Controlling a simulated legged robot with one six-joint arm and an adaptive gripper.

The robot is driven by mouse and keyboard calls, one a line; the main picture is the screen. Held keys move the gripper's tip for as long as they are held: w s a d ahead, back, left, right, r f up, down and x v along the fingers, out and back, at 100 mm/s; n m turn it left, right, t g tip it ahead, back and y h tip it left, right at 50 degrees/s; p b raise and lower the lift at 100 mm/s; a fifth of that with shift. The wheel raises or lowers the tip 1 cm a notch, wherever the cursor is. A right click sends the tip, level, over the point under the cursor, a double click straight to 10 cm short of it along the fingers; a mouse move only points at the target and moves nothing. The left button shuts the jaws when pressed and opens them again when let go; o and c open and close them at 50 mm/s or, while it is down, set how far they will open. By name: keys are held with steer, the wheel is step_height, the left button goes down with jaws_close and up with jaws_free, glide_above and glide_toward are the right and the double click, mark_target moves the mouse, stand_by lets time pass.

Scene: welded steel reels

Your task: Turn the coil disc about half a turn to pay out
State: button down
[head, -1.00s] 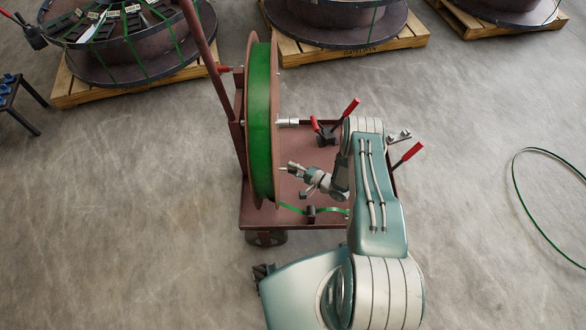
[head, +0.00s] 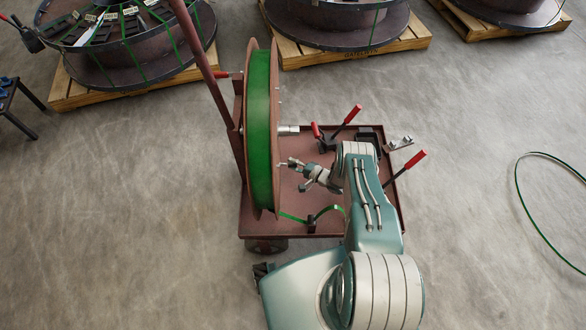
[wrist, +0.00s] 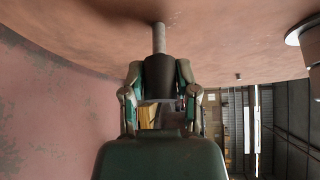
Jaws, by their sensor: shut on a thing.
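The coil disc is an upright reel with a reddish-brown flange (head: 276,110) and a wound green strap (head: 259,130), mounted on a brown wheeled cart (head: 355,222). In the wrist view the flange face (wrist: 230,38) spans the top. A metal pin (wrist: 159,38) stands out from it, with a dark cylindrical grip (wrist: 158,74) at its near end. My gripper (head: 291,164) is beside the flange's right face. Its fingers are shut on the grip, one on each side, as the wrist view shows. The grip's lower end is hidden by my gripper.
A strap tail (head: 292,217) leaves the reel's bottom and runs through a small dark guide (head: 311,225). Red-handled levers (head: 351,115) (head: 411,166) stand on the cart. A post (head: 205,65) rises at its left. Pallets with reels (head: 338,25) stand behind; open floor lies right.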

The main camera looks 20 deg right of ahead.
steer(key=shift+w+d+f, duration=0.15)
steer(key=shift+w+d, duration=0.05)
steer(key=shift+w, duration=0.55)
steer(key=shift+w+d+f, duration=0.15)
steer(key=shift+w+f, duration=0.05)
steer(key=shift+w, duration=0.6)
steer(key=shift+w+d+f, duration=0.15)
steer(key=shift+w+d, duration=0.05)
steer(key=shift+w, duration=0.55)
steer(key=shift+c, duration=1.8)
jaws_free()
steer(key=shift+f, duration=0.1)
steer(key=shift+w, duration=0.15)
steer(key=shift+d+r, duration=0.1)
steer(key=shift+r, duration=0.1)
steer(key=v, duration=1.2)
steer(key=shift+f, duration=0.15)
